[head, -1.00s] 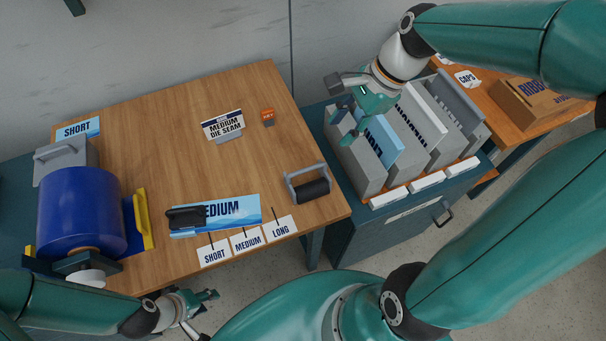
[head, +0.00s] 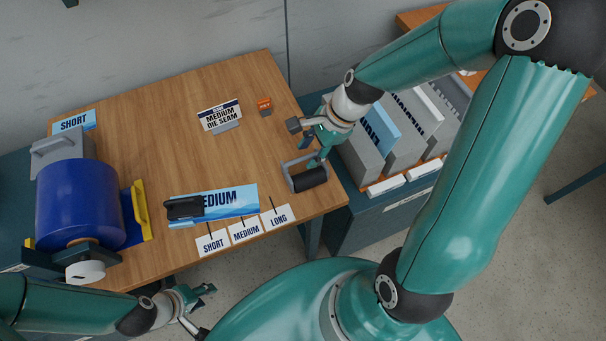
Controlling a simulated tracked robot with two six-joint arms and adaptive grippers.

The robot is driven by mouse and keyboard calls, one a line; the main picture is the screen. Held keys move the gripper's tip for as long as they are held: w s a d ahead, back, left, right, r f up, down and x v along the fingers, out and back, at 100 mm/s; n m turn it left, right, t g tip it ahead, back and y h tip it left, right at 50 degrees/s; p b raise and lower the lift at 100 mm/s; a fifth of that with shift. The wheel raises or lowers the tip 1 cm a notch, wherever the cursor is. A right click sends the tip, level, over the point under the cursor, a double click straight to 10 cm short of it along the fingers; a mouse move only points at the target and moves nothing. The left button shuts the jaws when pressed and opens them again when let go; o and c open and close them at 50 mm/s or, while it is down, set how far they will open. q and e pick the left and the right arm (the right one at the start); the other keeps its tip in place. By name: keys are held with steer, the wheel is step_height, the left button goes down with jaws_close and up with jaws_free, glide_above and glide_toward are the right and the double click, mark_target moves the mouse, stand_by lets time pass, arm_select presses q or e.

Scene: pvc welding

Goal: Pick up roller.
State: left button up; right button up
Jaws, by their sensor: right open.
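The roller (head: 309,179), a black cylinder in a grey frame, lies near the right edge of the wooden table. My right gripper (head: 318,158) is open just above and beside the roller's frame at its upper right; whether it touches the frame I cannot tell. My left gripper (head: 205,298) is low in the picture, in front of the table's front edge and far from the roller. Its fingers look spread apart with nothing between them.
A blue sheet marked MEDIUM (head: 236,201) with a black-handled tool (head: 184,208) on it lies left of the roller. Label cards (head: 246,230) line the front edge. A blue roll (head: 78,203) stands at the left. A rack of grey boards (head: 362,158) stands right of the table.

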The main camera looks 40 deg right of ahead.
steer(key=shift+x, duration=1.45)
jaws_close()
steer(key=shift+w, duration=0.1)
